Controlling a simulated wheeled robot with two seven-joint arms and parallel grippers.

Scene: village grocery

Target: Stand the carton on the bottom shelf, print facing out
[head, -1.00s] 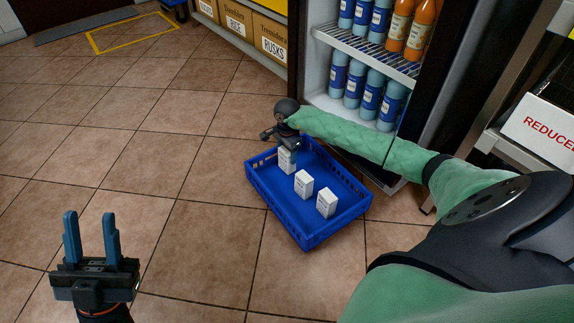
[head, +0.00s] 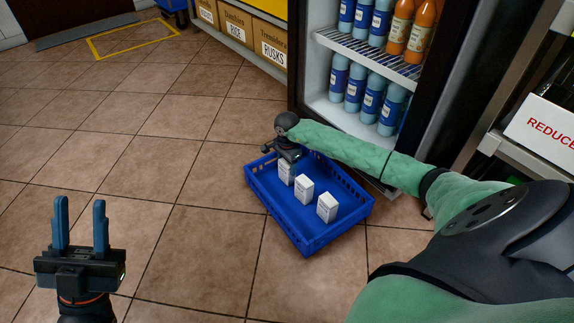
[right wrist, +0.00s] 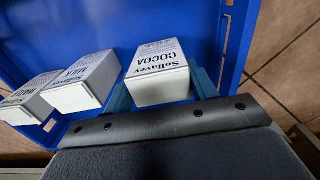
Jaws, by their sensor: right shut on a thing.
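A white carton (head: 286,174) printed "Sollavey COCOA" stands at the far left of a blue crate (head: 305,243) on the floor. My right gripper (head: 287,158) is down over it and shut on it; the arm and gripper hide its upper part in the head view. In the right wrist view the cocoa carton (right wrist: 157,72) sits between the teal fingers, its print readable. Two more white cartons (head: 304,190) (head: 327,207) stand in the crate; one reads "MILK". My left gripper (head: 80,220) is open and empty above the floor. The fridge's bottom shelf (head: 340,112) holds blue-labelled bottles.
An upper wire shelf (head: 370,57) in the open-fronted fridge holds blue and orange bottles. Cardboard boxes (head: 270,42) line a shelf left of the fridge. A rack with a "REDUCED" sign (head: 550,130) stands at right. The tiled floor at left is clear.

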